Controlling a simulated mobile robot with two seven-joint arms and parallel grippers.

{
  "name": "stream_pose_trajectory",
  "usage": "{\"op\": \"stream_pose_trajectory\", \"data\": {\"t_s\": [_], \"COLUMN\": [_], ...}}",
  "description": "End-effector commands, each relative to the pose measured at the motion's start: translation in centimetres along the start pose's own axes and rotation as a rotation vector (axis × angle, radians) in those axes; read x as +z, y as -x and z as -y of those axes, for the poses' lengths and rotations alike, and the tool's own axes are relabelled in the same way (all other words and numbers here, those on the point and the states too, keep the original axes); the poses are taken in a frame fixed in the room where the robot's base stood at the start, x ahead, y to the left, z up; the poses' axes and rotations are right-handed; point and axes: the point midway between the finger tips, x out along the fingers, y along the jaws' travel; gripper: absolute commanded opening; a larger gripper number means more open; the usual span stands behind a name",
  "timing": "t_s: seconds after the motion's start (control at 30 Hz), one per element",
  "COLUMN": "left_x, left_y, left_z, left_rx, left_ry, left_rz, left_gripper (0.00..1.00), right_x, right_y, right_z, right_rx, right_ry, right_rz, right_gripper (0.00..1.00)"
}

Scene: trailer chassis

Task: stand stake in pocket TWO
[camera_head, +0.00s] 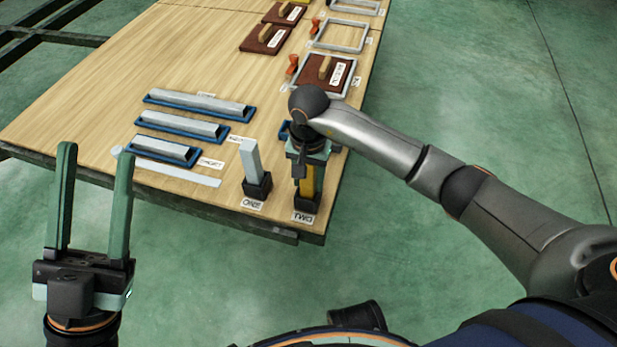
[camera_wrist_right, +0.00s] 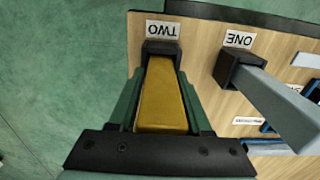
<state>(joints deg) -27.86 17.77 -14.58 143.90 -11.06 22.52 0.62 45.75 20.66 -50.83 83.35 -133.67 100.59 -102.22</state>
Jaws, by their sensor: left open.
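The yellow stake (camera_head: 306,183) stands upright at the black pocket TWO (camera_head: 305,202), near the table's front right corner. In the right wrist view the stake (camera_wrist_right: 162,98) runs between my fingers to the mouth of pocket TWO (camera_wrist_right: 160,48), and its lower end is hidden there. My right gripper (camera_head: 307,172) points down with its fingers (camera_wrist_right: 160,105) on both sides of the stake, shut on it. My left gripper (camera_head: 95,150) is open and empty, off the table's front left.
A grey stake (camera_head: 250,160) stands in pocket ONE (camera_head: 257,187), just left of pocket TWO. Several grey bars lie in blue trays (camera_head: 180,125) on the table (camera_head: 120,75). Brown panels with handles (camera_head: 265,38) and grey frames (camera_head: 340,35) lie farther back.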

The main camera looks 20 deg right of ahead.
Motion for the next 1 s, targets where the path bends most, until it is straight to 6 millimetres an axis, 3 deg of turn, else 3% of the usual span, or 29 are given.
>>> {"op": "stream_pose_trajectory", "data": {"t_s": [0.17, 0.5, 1.0], "left_x": [0.0, -0.3, -3.0], "left_y": [0.0, -0.4, -2.7], "left_z": [0.1, 0.2, 1.6], "left_rx": [-0.004, -0.005, -0.004], "left_ry": [0.001, 0.003, -0.009], "left_rz": [0.000, 0.001, -0.017], "left_gripper": [0.50, 0.50, 0.50], "right_x": [0.0, 0.1, -0.1], "right_y": [0.0, 0.6, 10.4], "right_z": [0.0, 0.0, 0.0], "right_rx": [0.000, 0.000, 0.000], "right_ry": [0.000, 0.000, 0.001], "right_rz": [0.000, 0.002, -0.003], "right_gripper": [0.70, 0.70, 0.70]}}
